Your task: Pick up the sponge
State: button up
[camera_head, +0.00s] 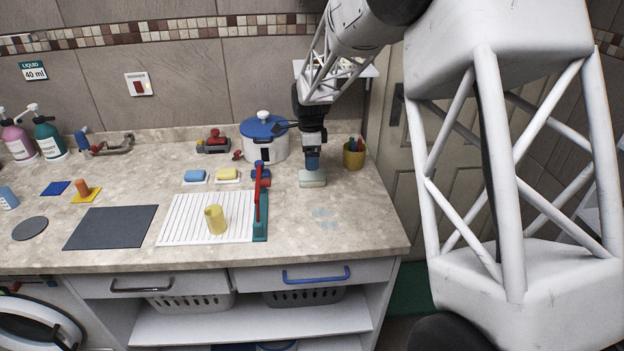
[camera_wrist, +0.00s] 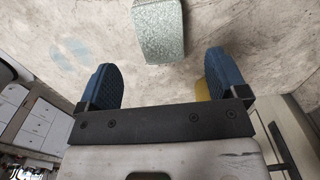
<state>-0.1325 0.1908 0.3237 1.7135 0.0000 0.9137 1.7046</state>
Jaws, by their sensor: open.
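A pale grey-green speckled block, which looks like the sponge (camera_head: 312,179), lies on the countertop right of the teal-edged drainboard. My gripper (camera_head: 312,161) is just above it in the head view. In the wrist view, the sponge (camera_wrist: 158,30) shows at the top, lying ahead of and between the two blue fingers, and its upper end is cut off by the frame. My gripper (camera_wrist: 160,70) is open with nothing between its fingers. I cannot tell the exact height gap between the fingertips and the sponge.
A yellow cup (camera_head: 354,154) with items in it stands right of my gripper. A white pot with a blue lid (camera_head: 264,128) stands behind left. A red upright part (camera_head: 258,195) is left of the sponge. The counter in front is clear, with faint bluish marks (camera_head: 326,218).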

aim_at(311, 174)
jog(key=shift+f, duration=1.3)
jog(key=shift+f, duration=2.6)
jog(key=c, duration=1.1)
jog(key=shift+o, duration=0.2)
jog(key=shift+r, duration=0.1)
